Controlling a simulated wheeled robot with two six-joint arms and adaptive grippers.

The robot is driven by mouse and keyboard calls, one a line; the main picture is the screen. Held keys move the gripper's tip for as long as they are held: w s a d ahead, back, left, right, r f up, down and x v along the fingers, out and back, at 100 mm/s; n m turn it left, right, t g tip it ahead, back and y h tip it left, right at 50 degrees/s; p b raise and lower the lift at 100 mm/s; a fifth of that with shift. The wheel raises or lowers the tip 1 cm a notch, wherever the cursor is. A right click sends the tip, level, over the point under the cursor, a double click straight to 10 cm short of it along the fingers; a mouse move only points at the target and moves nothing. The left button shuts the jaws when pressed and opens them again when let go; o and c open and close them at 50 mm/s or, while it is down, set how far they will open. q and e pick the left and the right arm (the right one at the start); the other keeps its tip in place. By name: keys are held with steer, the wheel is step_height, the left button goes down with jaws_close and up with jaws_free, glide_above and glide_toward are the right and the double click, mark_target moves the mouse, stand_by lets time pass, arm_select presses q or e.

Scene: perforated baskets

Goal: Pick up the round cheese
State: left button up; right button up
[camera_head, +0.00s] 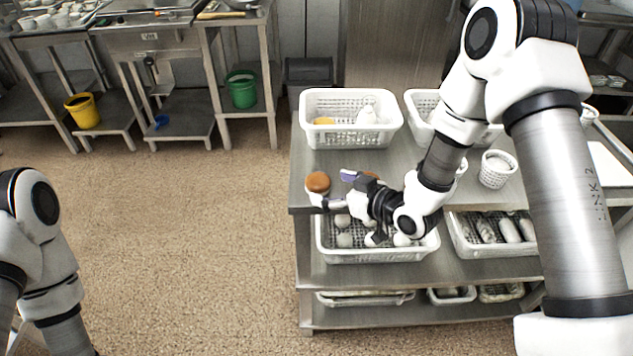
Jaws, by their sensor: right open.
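I cannot tell for sure which thing is the round cheese. A round orange-brown thing (318,182) is at the left front of the steel table's top. Part of a similar brown thing (371,175) shows behind my right gripper. My right gripper (333,190) is open over the table's front edge, close to the left brown thing, and holds nothing that I can see. Several white round things (344,240) lie in the white perforated basket below, partly hidden by the gripper. My left arm shows at the left, with its gripper out of view.
A white basket (308,136) on the tabletop holds a yellow piece and a white item. A white perforated cup (495,169) stands at the right. A lower basket (466,252) holds long pale items. The floor at the left is clear.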

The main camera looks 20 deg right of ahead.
mark_target(324, 183)
steer(key=shift+w+a, duration=0.3)
steer(key=shift+w, duration=0.1)
steer(key=p+x, duration=0.1)
steer(key=x, duration=0.3)
steer(key=shift+s+d+r, duration=0.1)
steer(key=shift+s+d, duration=0.05)
steer(key=c, duration=1.3)
